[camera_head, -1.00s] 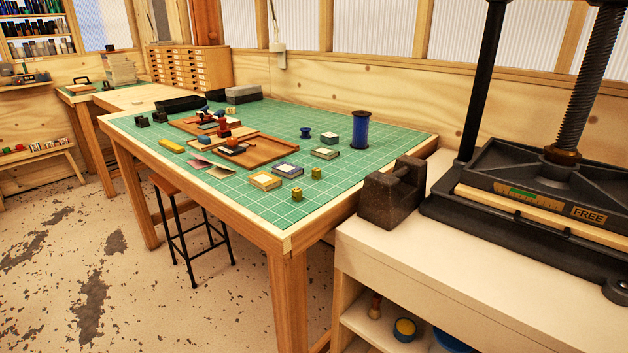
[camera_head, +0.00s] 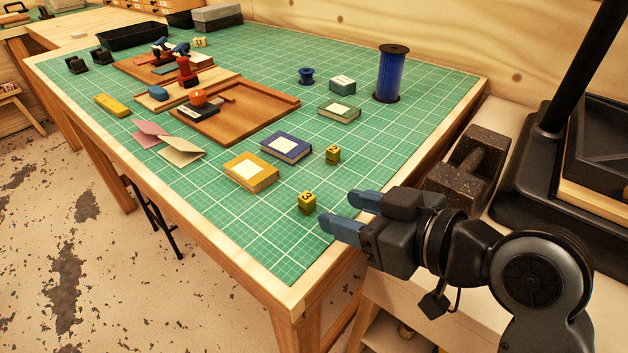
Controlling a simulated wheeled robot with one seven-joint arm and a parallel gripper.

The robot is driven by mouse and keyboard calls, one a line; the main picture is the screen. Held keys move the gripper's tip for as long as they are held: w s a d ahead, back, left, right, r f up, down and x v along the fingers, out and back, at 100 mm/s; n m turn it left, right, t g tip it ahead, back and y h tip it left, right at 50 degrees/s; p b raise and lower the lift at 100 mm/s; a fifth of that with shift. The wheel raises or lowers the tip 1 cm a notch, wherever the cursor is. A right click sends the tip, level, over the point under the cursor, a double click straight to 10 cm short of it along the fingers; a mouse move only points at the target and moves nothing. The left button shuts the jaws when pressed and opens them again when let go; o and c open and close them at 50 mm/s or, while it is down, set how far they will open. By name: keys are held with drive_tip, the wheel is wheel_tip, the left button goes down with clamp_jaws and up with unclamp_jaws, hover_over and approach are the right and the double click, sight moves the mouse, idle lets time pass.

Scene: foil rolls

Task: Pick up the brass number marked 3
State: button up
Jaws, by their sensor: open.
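A small brass cube (camera_head: 307,202) stands on the green cutting mat near its front right edge. It has a dark mark on top that looks like a 3, but is too small to read for sure. A second brass cube (camera_head: 332,155) stands a little behind it, its mark also unclear. A third small yellowish block (camera_head: 199,42) sits far back on the mat. My gripper (camera_head: 337,208) is open and empty, its two blue fingers pointing left. The fingertips are just right of the nearest cube and appear apart from it.
A yellow book (camera_head: 250,172) and a blue book (camera_head: 286,147) lie left of the cubes. A green book (camera_head: 340,109), a blue spool (camera_head: 390,73) and wooden trays (camera_head: 230,111) are farther back. A dark iron weight (camera_head: 465,165) stands to the right. The mat's front corner is clear.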

sight(312, 201)
drive_tip(key=shift+w+a+f, duration=0.2)
drive_tip(key=shift+w+a, duration=0.3)
drive_tip(key=shift+p+x, duration=0.45)
drive_tip(key=shift+x, duration=2.7)
drive_tip(key=shift+s+a, duration=0.15)
drive_tip(key=shift+c, duration=0.3)
drive_tip(key=shift+r, duration=0.1)
clamp_jaws()
